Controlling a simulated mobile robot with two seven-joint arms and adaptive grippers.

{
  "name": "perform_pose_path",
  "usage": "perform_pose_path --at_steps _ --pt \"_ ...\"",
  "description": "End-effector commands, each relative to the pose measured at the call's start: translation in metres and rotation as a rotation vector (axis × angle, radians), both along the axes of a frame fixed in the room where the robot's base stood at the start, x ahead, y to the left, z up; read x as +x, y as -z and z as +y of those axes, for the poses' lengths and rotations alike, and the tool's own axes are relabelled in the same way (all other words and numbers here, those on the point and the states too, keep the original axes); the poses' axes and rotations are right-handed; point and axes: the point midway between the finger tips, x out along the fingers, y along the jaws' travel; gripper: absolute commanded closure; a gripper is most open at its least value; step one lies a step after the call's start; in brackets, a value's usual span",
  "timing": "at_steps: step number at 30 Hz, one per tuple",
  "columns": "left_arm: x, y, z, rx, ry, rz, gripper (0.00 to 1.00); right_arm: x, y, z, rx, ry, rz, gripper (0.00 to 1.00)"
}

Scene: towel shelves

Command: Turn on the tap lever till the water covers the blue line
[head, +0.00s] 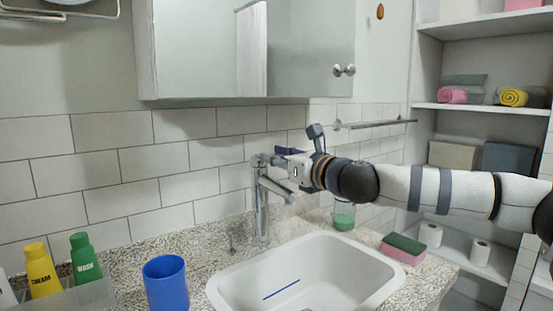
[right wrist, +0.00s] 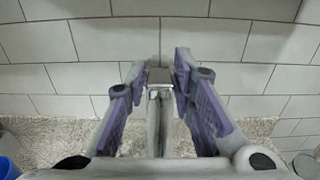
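The chrome tap (head: 262,205) stands upright behind the white basin (head: 225,283), with its lever (head: 262,160) on top. In the right wrist view the lever (right wrist: 160,76) lies between the two purple-padded fingertips of my right gripper (right wrist: 160,66). The fingers are apart, one on each side and close to the lever; contact is unclear. In the head view my right gripper (head: 284,161) reaches in from the right at lever height. The blue line (head: 282,289) is plainly visible inside the basin, and I see no water over it. My left gripper is not in view.
A blue cup (head: 166,284) stands left of the basin, with yellow (head: 42,272) and green (head: 84,260) bottles further left. A sponge (head: 404,249) and a green-filled glass (head: 344,216) are on the right. A mirror cabinet (head: 210,50) hangs above, and a towel rail (head: 375,124) is behind my arm.

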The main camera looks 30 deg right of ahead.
Motion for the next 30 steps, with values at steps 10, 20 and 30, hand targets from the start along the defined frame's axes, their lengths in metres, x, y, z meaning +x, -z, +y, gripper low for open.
perform_pose_path --at_steps 10,20,30 --pt "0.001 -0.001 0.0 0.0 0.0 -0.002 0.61 0.003 -0.008 0.0 -0.001 0.001 -0.002 1.0" --pt "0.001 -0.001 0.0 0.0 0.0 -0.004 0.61 0.005 -0.018 0.0 -0.001 0.003 -0.01 1.0" --pt "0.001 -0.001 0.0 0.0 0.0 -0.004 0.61 0.012 -0.033 0.0 -0.001 0.003 -0.014 1.0"
